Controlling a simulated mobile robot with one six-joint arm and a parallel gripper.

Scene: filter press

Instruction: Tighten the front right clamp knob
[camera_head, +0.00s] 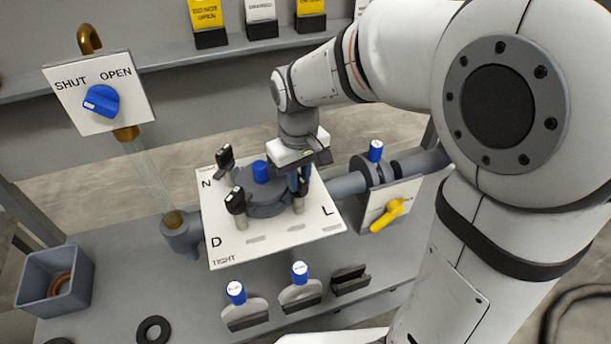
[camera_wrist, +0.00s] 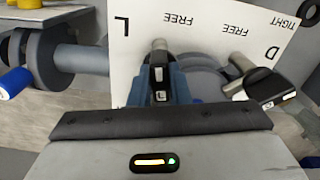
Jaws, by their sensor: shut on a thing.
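The front right clamp knob, black and marked L, stands on a grey post (camera_head: 298,206) at the L corner of the white plate (camera_head: 225,250). In the wrist view the knob (camera_wrist: 158,82) sits between my blue jaw fingers. My gripper (camera_head: 299,186) points down and is shut on this knob, hiding most of it in the head view. The front left knob (camera_head: 235,200) near letter D is black and tilted; it also shows in the wrist view (camera_wrist: 262,86). Another black knob (camera_head: 224,156) stands by letter N. A grey round cover (camera_head: 262,200) lies between them.
A valve with a yellow handle (camera_head: 386,214) is right of the plate. A SHUT/OPEN panel with a blue knob (camera_head: 101,101) stands at left. A grey bin (camera_head: 55,280) is at lower left.

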